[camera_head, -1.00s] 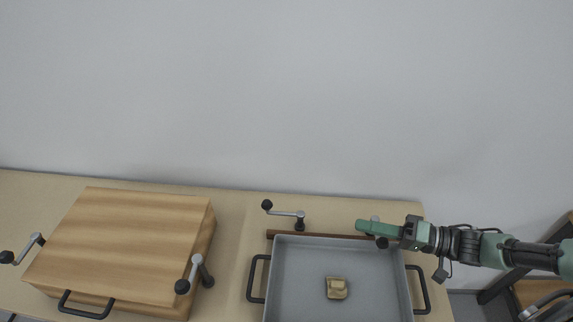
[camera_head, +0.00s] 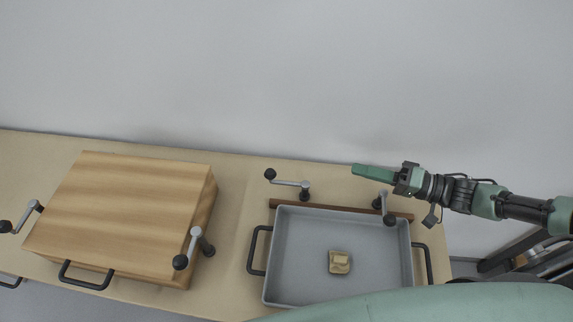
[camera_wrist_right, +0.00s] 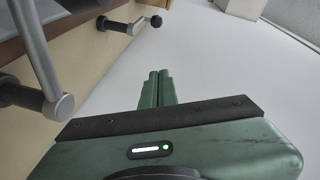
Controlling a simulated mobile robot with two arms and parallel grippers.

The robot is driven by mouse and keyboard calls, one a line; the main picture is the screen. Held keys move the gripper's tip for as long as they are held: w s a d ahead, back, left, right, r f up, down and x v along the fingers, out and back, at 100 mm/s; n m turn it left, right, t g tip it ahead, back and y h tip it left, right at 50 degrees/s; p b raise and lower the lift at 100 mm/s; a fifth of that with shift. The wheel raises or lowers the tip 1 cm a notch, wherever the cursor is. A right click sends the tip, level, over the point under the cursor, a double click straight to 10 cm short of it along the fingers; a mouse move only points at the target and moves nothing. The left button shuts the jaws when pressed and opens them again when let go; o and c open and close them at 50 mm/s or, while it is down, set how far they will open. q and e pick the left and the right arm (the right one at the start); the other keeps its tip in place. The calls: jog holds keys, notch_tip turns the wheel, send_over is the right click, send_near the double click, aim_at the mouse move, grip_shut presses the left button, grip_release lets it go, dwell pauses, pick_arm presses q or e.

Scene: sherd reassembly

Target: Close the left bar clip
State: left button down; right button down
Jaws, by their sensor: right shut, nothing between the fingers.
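The left bar clip (camera_head: 288,183) stands behind the tray's back edge, by the brown bar (camera_head: 335,208). Its grey lever points left, off the bar, with a black knob at its end. It also shows in the right wrist view (camera_wrist_right: 118,24), farther off at the upper left. My right gripper (camera_head: 355,170) is shut and empty, pointing left, to the right of and apart from this clip. Its green fingers show in the wrist view (camera_wrist_right: 157,90). My left gripper is out of view.
The right bar clip (camera_head: 384,207) has its lever over the bar, close in front of my gripper. The grey tray (camera_head: 290,290) holds a tan sherd (camera_head: 339,262). A wooden block (camera_head: 130,210) with two more clips stands left. A wall rises behind.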

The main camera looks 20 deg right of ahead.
jog(key=s+a+p+x, duration=0.1)
jog(key=p+x, duration=0.1)
jog(key=x, duration=0.7)
jog(key=s+a+f+p+x, duration=0.1)
jog(key=s+p+x, duration=0.1)
jog(key=x, duration=0.7)
jog(key=shift+a+f, duration=0.25)
jog(key=shift+w, duration=0.1)
